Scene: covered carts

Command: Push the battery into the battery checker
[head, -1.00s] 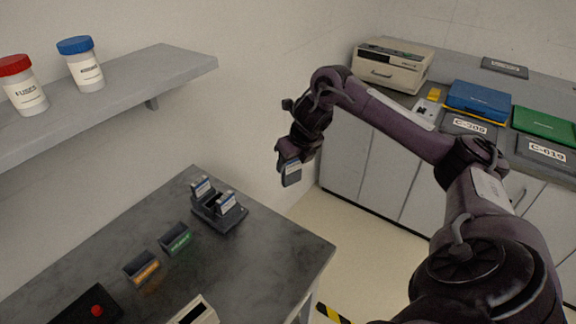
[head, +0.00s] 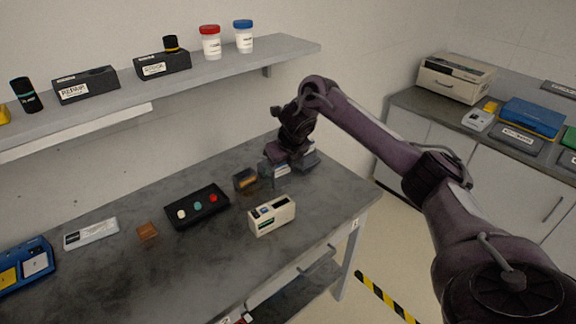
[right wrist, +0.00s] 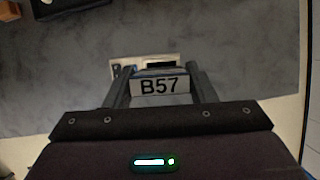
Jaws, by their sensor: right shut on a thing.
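My right gripper (head: 284,162) is shut on a battery (head: 282,170), held over the back right of the grey table. In the right wrist view the gripper (right wrist: 161,88) has a finger on each side of the battery (right wrist: 160,85), whose white label reads B57. The battery checker seems to be the beige box (head: 273,217) with a dark slot, near the table's front edge. Part of this beige box (right wrist: 172,61) shows beyond the battery in the right wrist view. The battery appears apart from it. My left gripper is not in view.
A dark rack (head: 309,160) is partly hidden behind my right gripper. A small bin (head: 245,180) and a black box with coloured buttons (head: 197,207) stand left of the gripper. A shelf (head: 290,49) with jars runs above.

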